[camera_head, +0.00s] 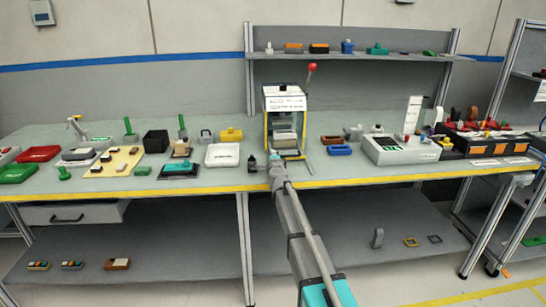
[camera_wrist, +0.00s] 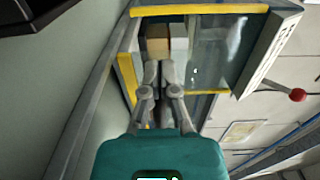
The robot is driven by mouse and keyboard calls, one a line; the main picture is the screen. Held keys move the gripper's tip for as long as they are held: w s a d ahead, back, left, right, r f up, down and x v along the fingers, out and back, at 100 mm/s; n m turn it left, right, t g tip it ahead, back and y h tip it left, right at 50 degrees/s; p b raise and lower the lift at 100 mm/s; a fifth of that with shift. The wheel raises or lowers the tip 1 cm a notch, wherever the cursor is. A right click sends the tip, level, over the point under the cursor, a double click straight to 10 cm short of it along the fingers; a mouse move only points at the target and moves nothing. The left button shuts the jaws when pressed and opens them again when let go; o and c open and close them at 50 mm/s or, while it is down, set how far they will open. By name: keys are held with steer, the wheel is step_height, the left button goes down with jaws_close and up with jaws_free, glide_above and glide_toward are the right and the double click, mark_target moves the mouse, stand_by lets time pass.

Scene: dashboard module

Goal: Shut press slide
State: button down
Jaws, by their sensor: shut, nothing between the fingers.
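The press (camera_head: 285,100) stands on the bench, with a yellow-edged frame, a clear guard, a white label and a red-knobbed lever (camera_head: 311,68). In the wrist view the press frame (camera_wrist: 200,10) and the red knob (camera_wrist: 298,95) also show. Its slide area at the front opening holds a tan block (camera_wrist: 157,47) and a pale grey block (camera_wrist: 179,42). My gripper (camera_head: 275,162) is at the front of the press, low by the opening. In the wrist view my gripper (camera_wrist: 158,68) is shut and empty, its tips close to the tan block; I cannot tell whether they touch.
A white tray (camera_head: 222,155) lies left of the press. A blue tray (camera_head: 340,150) and a grey control box (camera_head: 400,149) stand to its right. The yellow front edge (camera_head: 390,179) of the bench runs below my arm. A shelf with small parts is behind.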

steer(key=shift+w, duration=2.3)
steer(key=shift+s, duration=0.2)
steer(key=s, duration=1.3)
steer(key=shift+s+d, duration=0.1)
steer(key=shift+s, duration=0.3)
steer(key=c, duration=1.3)
jaws_free()
steer(key=shift+c, duration=0.2)
